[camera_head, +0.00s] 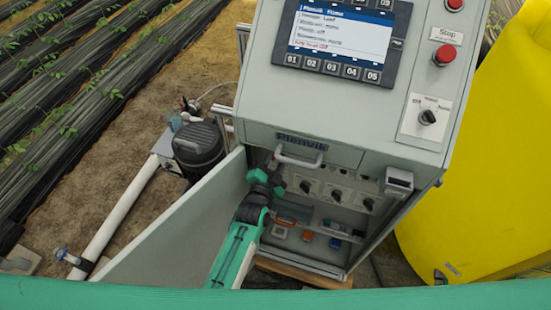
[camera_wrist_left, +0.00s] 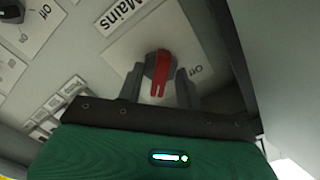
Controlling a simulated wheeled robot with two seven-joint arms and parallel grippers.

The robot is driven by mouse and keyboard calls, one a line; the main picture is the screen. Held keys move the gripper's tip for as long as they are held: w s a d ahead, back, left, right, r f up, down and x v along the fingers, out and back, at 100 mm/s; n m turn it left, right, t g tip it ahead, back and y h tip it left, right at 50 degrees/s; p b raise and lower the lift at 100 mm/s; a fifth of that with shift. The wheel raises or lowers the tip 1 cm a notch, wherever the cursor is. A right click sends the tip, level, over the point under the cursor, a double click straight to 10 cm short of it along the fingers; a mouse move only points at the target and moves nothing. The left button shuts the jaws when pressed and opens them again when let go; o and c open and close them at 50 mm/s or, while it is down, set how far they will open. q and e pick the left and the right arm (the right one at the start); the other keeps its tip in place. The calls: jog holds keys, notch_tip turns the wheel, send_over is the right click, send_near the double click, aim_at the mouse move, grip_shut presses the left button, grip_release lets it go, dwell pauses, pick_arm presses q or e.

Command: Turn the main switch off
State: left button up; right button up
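The main switch (camera_wrist_left: 158,72) shows in the left wrist view as a red handle on a round grey base, on a pale plate (camera_wrist_left: 125,48) under a "Mains" label (camera_wrist_left: 122,14). The handle points down the picture, toward my gripper. My left gripper (camera_wrist_left: 160,90) is open, one finger on each side of the handle, with gaps visible. In the head view my left gripper (camera_head: 268,178) reaches into the open lower compartment of the cabinet and hides the switch. My right gripper is not in view.
The cabinet door (camera_head: 180,225) stands open left of my arm. Several black knobs (camera_head: 335,196) sit right of my gripper, below a drawer handle (camera_head: 298,160). A screen (camera_head: 340,38) and red stop button (camera_head: 444,54) are above. A yellow tank (camera_head: 480,170) stands at the right.

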pick_arm(q)
grip_shut()
jog(key=shift+n, duration=0.4)
jog(key=shift+n+b, duration=0.35)
jog(key=shift+n, duration=8.15)
